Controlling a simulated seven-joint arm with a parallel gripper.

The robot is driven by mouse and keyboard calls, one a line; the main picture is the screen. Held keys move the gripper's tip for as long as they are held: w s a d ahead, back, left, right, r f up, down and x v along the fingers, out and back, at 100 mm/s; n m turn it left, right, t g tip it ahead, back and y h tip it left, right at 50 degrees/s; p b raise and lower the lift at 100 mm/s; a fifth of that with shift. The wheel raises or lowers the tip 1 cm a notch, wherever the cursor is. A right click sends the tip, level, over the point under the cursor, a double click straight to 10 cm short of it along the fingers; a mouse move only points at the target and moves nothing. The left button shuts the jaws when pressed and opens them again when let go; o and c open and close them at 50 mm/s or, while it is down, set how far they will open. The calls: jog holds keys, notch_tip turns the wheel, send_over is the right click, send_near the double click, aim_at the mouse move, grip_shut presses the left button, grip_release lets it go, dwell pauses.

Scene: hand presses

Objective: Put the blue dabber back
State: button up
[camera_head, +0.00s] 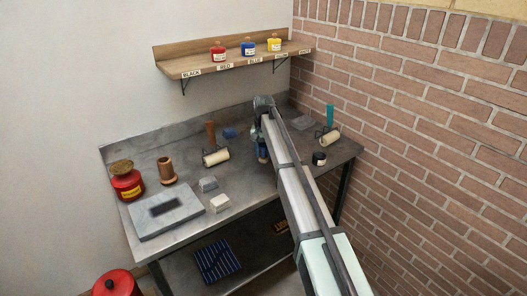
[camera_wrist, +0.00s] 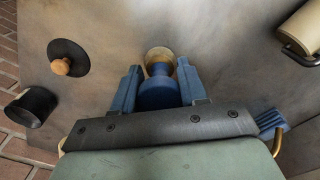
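The blue dabber (camera_wrist: 157,93) sits between the two blue fingers of my gripper (camera_wrist: 160,82) in the wrist view. Its wide blue part appears to touch both fingers. A pale tan round end shows beyond its narrower neck. In the head view the blue dabber (camera_head: 262,152) shows below my gripper (camera_head: 263,118), partly hidden by my arm. Whether the dabber touches the bench cannot be told. The shelf (camera_head: 170,72) carries a red jar (camera_head: 217,51), a blue jar (camera_head: 248,48) and a yellow jar (camera_head: 274,44) above name labels.
The bench holds two pale rollers (camera_head: 215,158) (camera_head: 330,138), a black jar (camera_head: 319,158), a grey slab (camera_head: 150,222), a red can (camera_head: 127,186) and a brown cylinder (camera_head: 166,170). A black disc with a wooden knob (camera_wrist: 62,67) lies left in the wrist view. The brick wall (camera_head: 430,130) stands right.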

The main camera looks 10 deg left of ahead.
jog(key=o, duration=0.4)
jog(key=shift+o, duration=0.2)
notch_tip(320, 180, up, 12)
jog(key=shift+r, duration=0.2)
dwell(0.6)
